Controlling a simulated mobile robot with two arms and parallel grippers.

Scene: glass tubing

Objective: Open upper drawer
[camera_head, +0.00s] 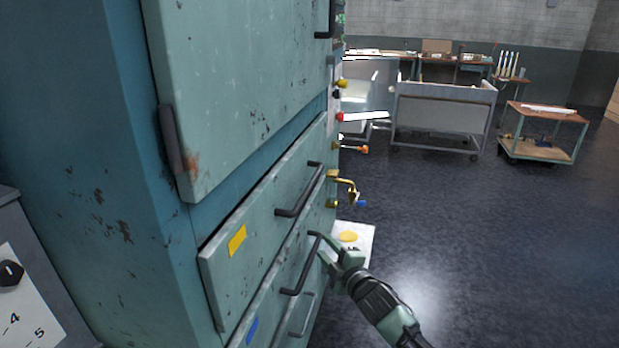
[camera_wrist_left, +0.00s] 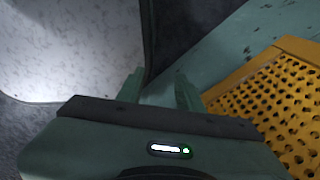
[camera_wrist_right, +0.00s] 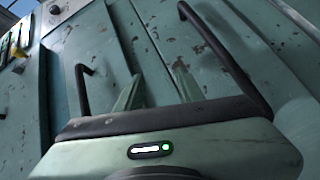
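The upper drawer (camera_head: 270,214) is a worn green front with a yellow label and a dark bar handle (camera_head: 299,190). It looks shut or nearly so. Below it, the lower drawer (camera_head: 270,300) has a blue label and its own bar handle (camera_head: 303,265). My right gripper (camera_head: 327,257) is beside the lower drawer's handle in the head view. In the right wrist view its fingers (camera_wrist_right: 157,82) are apart and empty, pointing at the fronts between two dark handles. My left gripper (camera_wrist_left: 158,88) is outside the head view; its fingers are apart with nothing visibly held.
A larger cabinet door (camera_head: 240,85) is above the drawers. Valves and knobs (camera_head: 345,185) stick out beyond the cabinet's far edge. A yellow perforated panel (camera_wrist_left: 275,105) is right of my left gripper. Carts and a trolley (camera_head: 545,135) stand far back; the floor (camera_head: 480,240) at right is clear.

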